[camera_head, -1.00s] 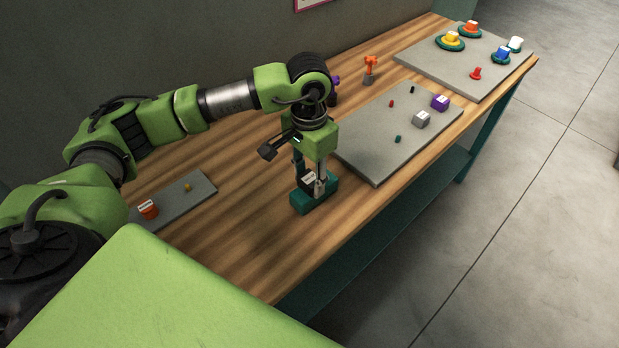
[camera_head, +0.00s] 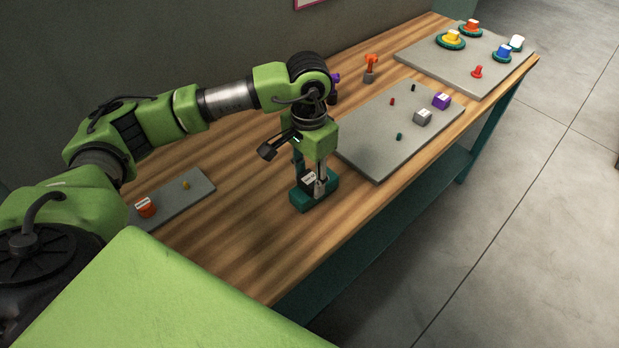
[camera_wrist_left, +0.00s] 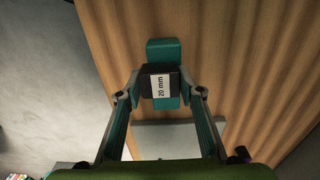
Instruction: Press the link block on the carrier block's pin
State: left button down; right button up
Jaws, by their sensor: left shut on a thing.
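The link block is a black block with a white "20 mm" label (camera_wrist_left: 160,80), seen between the fingertips of my left gripper (camera_wrist_left: 160,93) in the left wrist view. It also shows in the head view (camera_head: 308,181), low at the teal carrier block (camera_head: 314,200). My left gripper (camera_head: 309,179) points down and is shut on the link block. The carrier block (camera_wrist_left: 163,48) lies on the wooden bench under it, its ends showing past the link block. The pin is hidden, and I cannot tell whether the blocks touch. My right gripper is not in view.
A grey board (camera_head: 376,158) with small pegs, a grey block (camera_head: 422,117) and a purple block (camera_head: 441,100) lies to the right. A small grey board (camera_head: 190,197) with an orange piece (camera_head: 145,207) lies left. The bench's front edge is close to the carrier block.

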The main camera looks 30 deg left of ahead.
aim_at(309, 179)
pick_arm(q)
jog(key=shift+f+b, duration=0.3)
jog(key=shift+f, duration=0.15)
jog(key=c, duration=1.3)
grip_release()
notch_tip(309, 179, up, 12)
jog(key=shift+r, duration=0.1)
